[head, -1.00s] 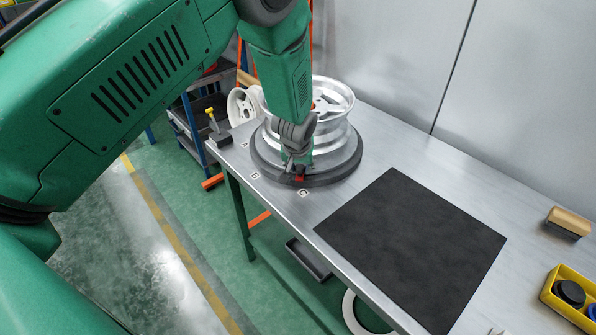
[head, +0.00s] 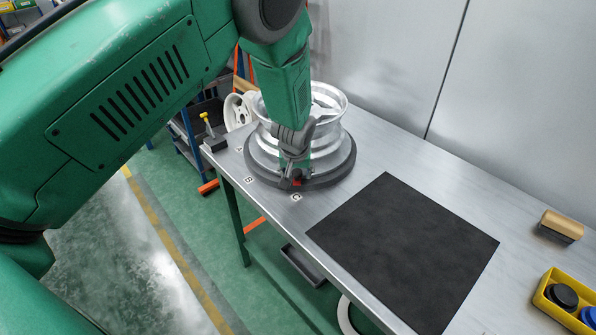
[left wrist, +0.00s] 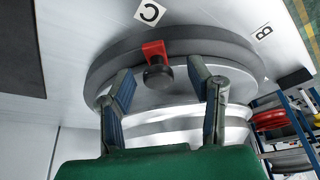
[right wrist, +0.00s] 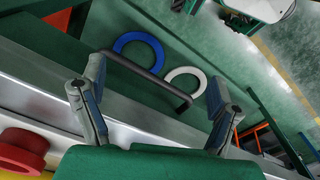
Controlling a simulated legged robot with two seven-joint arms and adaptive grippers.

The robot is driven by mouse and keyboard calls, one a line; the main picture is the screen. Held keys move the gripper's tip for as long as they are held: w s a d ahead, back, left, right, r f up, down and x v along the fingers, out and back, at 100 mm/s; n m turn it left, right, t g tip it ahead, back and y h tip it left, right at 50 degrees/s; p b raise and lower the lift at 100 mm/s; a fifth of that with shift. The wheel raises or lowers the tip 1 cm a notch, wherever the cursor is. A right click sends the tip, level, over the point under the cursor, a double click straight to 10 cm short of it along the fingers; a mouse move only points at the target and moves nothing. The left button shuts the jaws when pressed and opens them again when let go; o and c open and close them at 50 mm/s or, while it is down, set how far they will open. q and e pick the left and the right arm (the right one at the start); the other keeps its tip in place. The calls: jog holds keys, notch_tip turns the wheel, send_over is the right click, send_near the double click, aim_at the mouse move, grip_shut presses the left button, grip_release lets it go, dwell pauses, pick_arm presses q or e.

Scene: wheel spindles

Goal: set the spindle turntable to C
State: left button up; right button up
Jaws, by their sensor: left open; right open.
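The spindle turntable (head: 340,172) is a grey disc on the bench, bearing a silver wheel (head: 325,105). Its red pointer (head: 297,184) faces the C label (head: 296,197). In the left wrist view the red pointer (left wrist: 153,50) lines up closely with the C label (left wrist: 149,12), and the B label (left wrist: 264,31) is off to the right. A dark knob (left wrist: 158,77) sits by the pointer. My left gripper (left wrist: 160,82) is open, with a finger on each side of the knob and visible gaps. My right gripper (right wrist: 155,80) is open and empty, outside the head view.
A black mat (head: 402,250) lies on the bench to the right. A wooden-topped brush (head: 561,225) and a yellow bin (head: 565,300) are farther right. A yellow-handled tool (head: 211,135) stands at the left bench corner. Blue and white rings (right wrist: 138,52) show below my right gripper.

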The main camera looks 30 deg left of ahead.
pick_arm(q)
jog(key=shift+w, duration=0.1)
jog(key=shift+r, duration=0.1)
jog(key=shift+r, duration=0.25)
jog(key=v, duration=1.1)
jog(key=shift+d, duration=0.15)
